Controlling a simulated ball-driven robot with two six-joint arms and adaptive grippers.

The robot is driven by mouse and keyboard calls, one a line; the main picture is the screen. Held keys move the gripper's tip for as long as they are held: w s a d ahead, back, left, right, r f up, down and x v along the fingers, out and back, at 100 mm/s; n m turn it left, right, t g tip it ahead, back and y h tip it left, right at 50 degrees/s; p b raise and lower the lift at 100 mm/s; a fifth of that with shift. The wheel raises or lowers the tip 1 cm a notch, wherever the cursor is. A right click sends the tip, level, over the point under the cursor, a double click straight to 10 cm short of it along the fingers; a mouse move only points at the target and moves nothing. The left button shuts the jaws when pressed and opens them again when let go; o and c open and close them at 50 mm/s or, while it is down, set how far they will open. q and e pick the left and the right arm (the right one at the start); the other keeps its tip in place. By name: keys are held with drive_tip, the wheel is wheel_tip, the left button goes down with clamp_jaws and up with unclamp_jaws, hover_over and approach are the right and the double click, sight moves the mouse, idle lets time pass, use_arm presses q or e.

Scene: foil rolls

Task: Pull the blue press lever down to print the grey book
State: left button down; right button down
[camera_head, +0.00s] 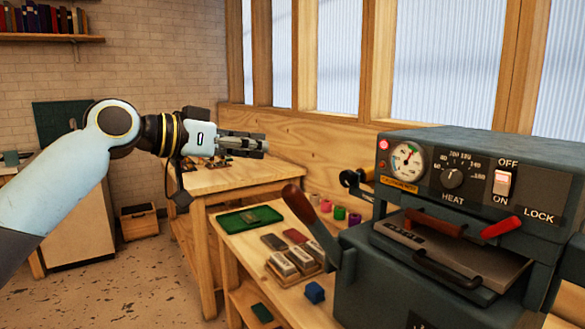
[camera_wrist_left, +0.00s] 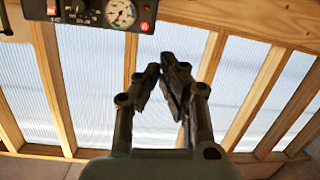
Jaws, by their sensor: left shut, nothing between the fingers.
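The press (camera_head: 440,290) is a dark blue-grey machine at the right of the head view. Its lever (camera_head: 325,243) is a blue-grey arm with a brown grip (camera_head: 300,204), standing tilted up and left at the press's left side. A dark grey book-like block (camera_head: 273,242) lies on the bench left of the press; I cannot tell if it is the grey book. My left gripper (camera_head: 262,146) is shut and empty, above and left of the lever, apart from it. In the left wrist view its fingers (camera_wrist_left: 162,68) hold nothing. My right gripper is out of view.
The press has a gauge (camera_head: 407,161), a lit switch (camera_head: 502,183) and a red lock handle (camera_head: 501,227). A green tray (camera_head: 232,222), stamps (camera_head: 285,264), a blue block (camera_head: 315,293) and coloured foil rolls (camera_head: 340,212) crowd the bench. The windowed wall stands behind.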

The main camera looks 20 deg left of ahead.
use_arm(q)
drive_tip(key=p+x, duration=0.3)
drive_tip(key=x, duration=0.7)
drive_tip(key=f, duration=0.1)
drive_tip(key=s+f, duration=0.1)
drive_tip(key=f+p, duration=0.1)
drive_tip(key=shift+s+a, duration=0.3)
drive_tip(key=shift+a, duration=0.1)
drive_tip(key=shift+s+a+f, duration=0.1)
drive_tip(key=shift+s+f, duration=0.05)
drive_tip(key=shift+s, duration=0.05)
drive_tip(key=shift+f, duration=0.15)
